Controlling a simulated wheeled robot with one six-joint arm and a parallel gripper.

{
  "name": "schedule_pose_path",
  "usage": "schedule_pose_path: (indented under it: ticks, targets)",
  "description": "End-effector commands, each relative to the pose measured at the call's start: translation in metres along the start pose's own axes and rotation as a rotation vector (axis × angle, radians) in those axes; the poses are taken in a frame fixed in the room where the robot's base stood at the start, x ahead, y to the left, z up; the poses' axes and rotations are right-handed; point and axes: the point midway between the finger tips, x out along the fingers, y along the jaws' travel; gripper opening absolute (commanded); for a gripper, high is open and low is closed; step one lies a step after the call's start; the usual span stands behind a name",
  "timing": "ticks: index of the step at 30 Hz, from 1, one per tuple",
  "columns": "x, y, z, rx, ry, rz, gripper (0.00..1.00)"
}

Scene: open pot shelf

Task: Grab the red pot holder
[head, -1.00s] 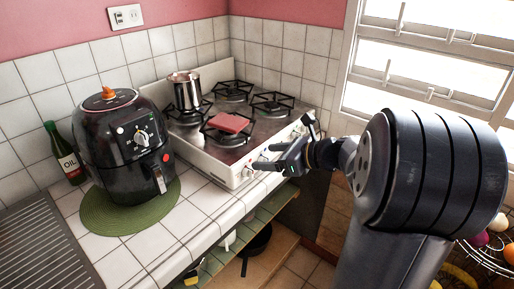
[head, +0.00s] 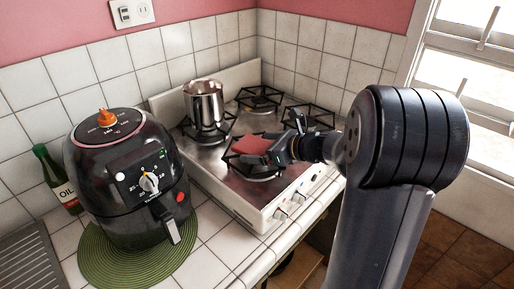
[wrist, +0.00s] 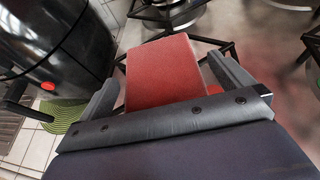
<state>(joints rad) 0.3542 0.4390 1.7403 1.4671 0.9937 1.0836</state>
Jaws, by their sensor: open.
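The red pot holder (head: 252,145) lies flat on the front-left burner grate of the white stove. In the wrist view the red pot holder (wrist: 162,72) sits ahead of and between the two spread fingers. My gripper (head: 276,146) is open and reaches in over the stove's front edge, close to the pot holder's right side. In the wrist view my gripper (wrist: 165,90) holds nothing that I can see. Whether the fingers touch the pot holder cannot be told.
A metal pot (head: 204,104) stands on the back-left burner. A black air fryer (head: 125,180) on a green mat (head: 95,255) stands left of the stove. Stove knobs (head: 290,207) line the front edge.

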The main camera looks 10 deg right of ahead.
Motion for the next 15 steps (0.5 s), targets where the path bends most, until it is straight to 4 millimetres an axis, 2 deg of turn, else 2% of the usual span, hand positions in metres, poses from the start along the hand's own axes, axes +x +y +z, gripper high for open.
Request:
schedule_pose_path:
  ticks: [5,15]
  targets:
    - [-0.0002,-0.0001,0.0001,0.000,0.000,0.000,0.98]
    - [-0.0005,0.0000,0.0001,0.000,0.000,0.000,0.71]
